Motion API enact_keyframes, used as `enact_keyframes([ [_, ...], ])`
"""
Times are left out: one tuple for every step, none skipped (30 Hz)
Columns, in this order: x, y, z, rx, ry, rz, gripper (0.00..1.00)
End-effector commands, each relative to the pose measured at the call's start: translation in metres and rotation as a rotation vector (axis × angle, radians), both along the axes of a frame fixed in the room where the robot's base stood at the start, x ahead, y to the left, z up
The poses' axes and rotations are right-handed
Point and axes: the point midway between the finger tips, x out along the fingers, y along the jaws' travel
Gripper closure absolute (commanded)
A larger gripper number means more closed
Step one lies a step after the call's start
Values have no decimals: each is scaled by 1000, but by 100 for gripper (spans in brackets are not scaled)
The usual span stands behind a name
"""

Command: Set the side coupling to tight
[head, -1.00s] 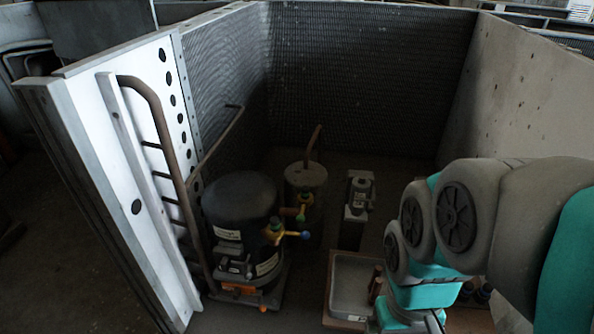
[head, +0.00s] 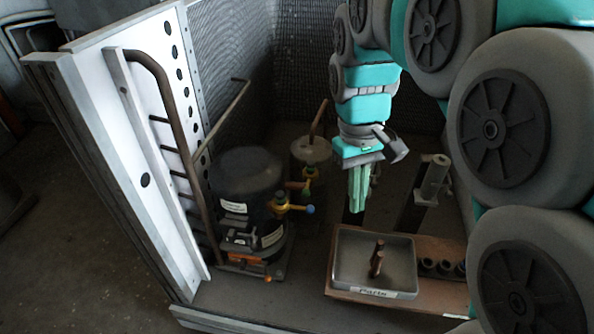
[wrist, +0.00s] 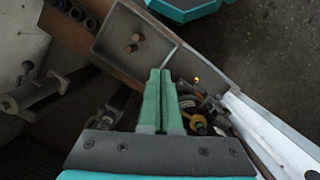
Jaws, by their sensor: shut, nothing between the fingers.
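My gripper (head: 357,208) points down with its green fingers together and empty. It hangs above the floor of the housing, right of the compressor and behind the tray. In the wrist view the closed fingers (wrist: 160,72) show in the middle. The black compressor (head: 245,190) stands at the left, with brass fittings on its right side. One fitting has a blue-tipped handle (head: 300,209), another a green-tipped one (head: 307,183). The fittings are apart from my fingers. I cannot tell which part is the side coupling, or how tight it is. A yellow fitting (wrist: 200,125) shows right of the fingers.
A grey parts tray (head: 350,285) holding brown pegs (head: 377,258) sits on a brown board with sockets (head: 440,266). A grey cylinder on a stand (head: 432,180) is at the right. A canister (head: 310,150) stands behind the compressor. The white perforated panel (head: 150,140) bounds the left.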

Motion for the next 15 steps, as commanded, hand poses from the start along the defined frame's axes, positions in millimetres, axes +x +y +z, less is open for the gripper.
enact_keyframes([
  [14,6,5,-1,-1,23,100],
  [20,10,6,-2,2,36,100],
  [30,14,8,-3,4,53,100],
  [37,17,10,-2,2,66,100],
  [44,21,12,-3,2,79,100],
  [52,26,14,-5,7,97,100],
  [58,29,15,-5,9,110,100],
  [65,33,16,-6,10,122,100],
  [73,38,18,-6,10,139,100],
  [79,42,19,-7,11,153,100],
  [86,47,20,-7,11,166,100],
  [94,52,20,-8,13,183,100],
  [99,56,21,-9,16,195,100],
  [105,60,22,-9,17,208,100],
  [113,66,22,-9,18,226,100],
])
